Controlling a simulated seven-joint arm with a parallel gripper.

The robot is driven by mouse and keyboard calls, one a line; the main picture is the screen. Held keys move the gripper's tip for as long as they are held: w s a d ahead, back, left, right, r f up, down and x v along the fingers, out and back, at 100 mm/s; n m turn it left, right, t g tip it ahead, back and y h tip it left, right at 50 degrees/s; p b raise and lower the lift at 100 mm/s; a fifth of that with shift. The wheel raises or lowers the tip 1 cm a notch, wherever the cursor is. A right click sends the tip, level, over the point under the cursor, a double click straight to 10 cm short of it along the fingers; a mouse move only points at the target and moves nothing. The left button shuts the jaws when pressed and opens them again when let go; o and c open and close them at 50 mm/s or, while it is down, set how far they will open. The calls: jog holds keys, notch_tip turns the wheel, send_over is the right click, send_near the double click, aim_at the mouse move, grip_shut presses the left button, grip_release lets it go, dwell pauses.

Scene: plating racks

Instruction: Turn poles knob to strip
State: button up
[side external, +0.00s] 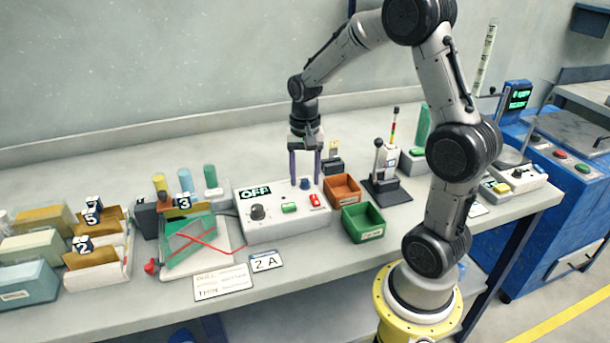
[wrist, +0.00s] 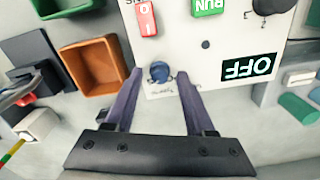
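The power box (side external: 285,229) is a white unit with a display reading OFF. A small blue knob (wrist: 160,72) sits near its back edge, with an unreadable label beside it; it also shows in the side view (side external: 305,184). I take it as the poles knob, though no readable label confirms this. My gripper (wrist: 159,76) points down over it, its two purple fingers apart, one on each side of the knob. It is open, and I cannot tell whether the fingers touch the knob.
The box also carries a black knob (side external: 257,212), a green RUN button (side external: 289,208) and a red switch (side external: 314,200). An orange bin (side external: 343,201) and a green bin (side external: 382,233) stand right of it. A rack with a green plate (side external: 190,238) stands left.

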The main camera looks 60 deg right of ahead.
aim_at(304, 180)
notch_tip(304, 180, up, 14)
jog(key=shift+f, duration=0.15)
dwell(0.7)
jog(key=shift+a, duration=0.1)
jog(key=s+a+r+n+t, duration=0.4)
jog(key=s+a, duration=0.3)
jog(key=a, duration=0.4)
jog(key=s+a+f+n+t, duration=0.1)
jog(key=s+a+f+n, duration=0.2)
jog(key=s+f+n, duration=0.2)
jog(key=s+n, duration=0.3)
jog(key=shift+s+a+f+t, duration=0.2)
jog(key=shift+a+t, duration=0.1)
